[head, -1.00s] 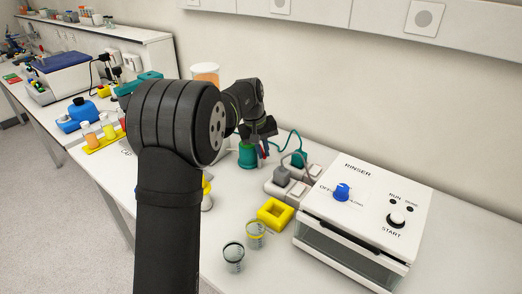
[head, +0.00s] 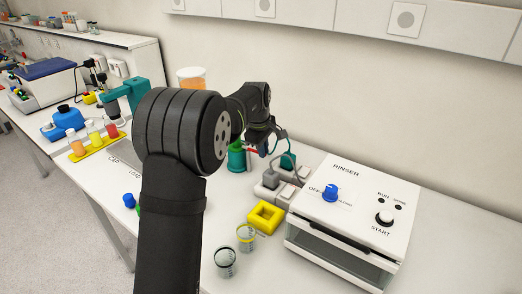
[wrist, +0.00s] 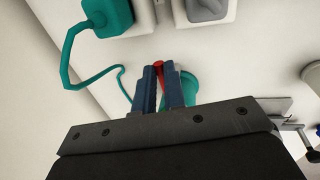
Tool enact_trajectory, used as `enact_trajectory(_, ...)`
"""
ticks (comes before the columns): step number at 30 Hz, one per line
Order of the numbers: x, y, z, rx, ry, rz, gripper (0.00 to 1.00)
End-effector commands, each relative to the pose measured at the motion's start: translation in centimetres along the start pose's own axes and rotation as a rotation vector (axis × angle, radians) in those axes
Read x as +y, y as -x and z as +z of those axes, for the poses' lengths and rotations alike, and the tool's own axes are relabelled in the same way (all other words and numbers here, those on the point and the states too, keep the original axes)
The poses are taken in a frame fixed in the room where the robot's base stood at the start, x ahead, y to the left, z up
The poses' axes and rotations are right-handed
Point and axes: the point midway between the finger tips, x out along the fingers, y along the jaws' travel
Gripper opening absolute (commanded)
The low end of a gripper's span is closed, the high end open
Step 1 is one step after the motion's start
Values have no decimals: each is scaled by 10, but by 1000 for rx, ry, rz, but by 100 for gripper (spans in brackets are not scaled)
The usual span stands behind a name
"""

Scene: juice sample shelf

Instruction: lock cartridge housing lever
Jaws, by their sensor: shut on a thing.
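The green cartridge housing (head: 236,157) stands on the bench near the wall, partly hidden by my arm. In the wrist view its green round body (wrist: 187,88) shows behind my fingers. A red lever (wrist: 160,67) lies between the two blue fingers of my gripper (wrist: 159,85), which is shut on it. In the head view my gripper (head: 263,147) is beside the housing on its right, and a bit of red (head: 251,150) shows between them. The lever's far end and its exact angle are hard to tell.
A power strip (head: 268,190) with a grey plug and a green plug (head: 288,161) sits close by, with a loose green cable (wrist: 92,78). The rinser (head: 355,215), a yellow square block (head: 265,217) and two clear cups (head: 226,262) stand to the right and front.

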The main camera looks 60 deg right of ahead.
Motion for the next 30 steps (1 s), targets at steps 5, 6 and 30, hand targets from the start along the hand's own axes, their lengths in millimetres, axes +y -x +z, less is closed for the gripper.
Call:
enact_trajectory(5,3,1,-1,10,39,3,0)
enact_trajectory(6,4,1,-1,11,44,3,0)
enact_trajectory(30,4,0,0,11,50,1,32)
